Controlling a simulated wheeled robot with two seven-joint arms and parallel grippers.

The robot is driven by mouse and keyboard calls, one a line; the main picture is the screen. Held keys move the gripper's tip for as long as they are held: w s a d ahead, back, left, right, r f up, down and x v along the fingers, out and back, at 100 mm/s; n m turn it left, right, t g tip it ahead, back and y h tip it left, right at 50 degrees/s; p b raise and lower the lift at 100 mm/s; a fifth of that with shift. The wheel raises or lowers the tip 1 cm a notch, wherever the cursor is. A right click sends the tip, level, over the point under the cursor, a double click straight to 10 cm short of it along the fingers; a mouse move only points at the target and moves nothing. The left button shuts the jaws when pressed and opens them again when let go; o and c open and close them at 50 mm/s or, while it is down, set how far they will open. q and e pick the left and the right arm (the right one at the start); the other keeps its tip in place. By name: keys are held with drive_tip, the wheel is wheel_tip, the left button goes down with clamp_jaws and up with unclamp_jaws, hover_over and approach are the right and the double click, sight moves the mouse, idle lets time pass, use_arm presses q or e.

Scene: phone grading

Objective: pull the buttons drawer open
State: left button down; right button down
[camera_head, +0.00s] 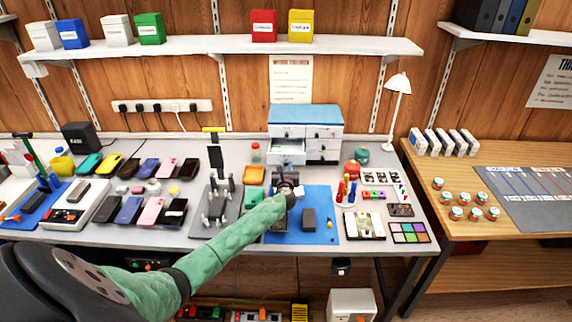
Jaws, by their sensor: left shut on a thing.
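The small drawer cabinet (330,130) with a blue top stands at the back of the grey workbench. Its left middle drawer (287,154) stands out from the cabinet, and its open top shows. The drawer labels are too small to read, so I cannot tell by label which is the buttons drawer. My left gripper (287,176), at the end of the green-sleeved arm, is just in front of this drawer. It is shut on what appears to be the drawer's handle; the fingertips and handle are mostly hidden. My right gripper is not in view.
A blue mat (315,228) with a dark phone lies below the gripper. A phone holder (215,205) and an orange tray (254,174) are to the left. A white lamp (398,85) stands behind.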

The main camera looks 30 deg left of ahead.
use_arm(q)
drive_tip(key=c, duration=1.5)
unclamp_jaws()
drive_tip(key=shift+c, duration=0.2)
drive_tip(key=shift+o, duration=1)
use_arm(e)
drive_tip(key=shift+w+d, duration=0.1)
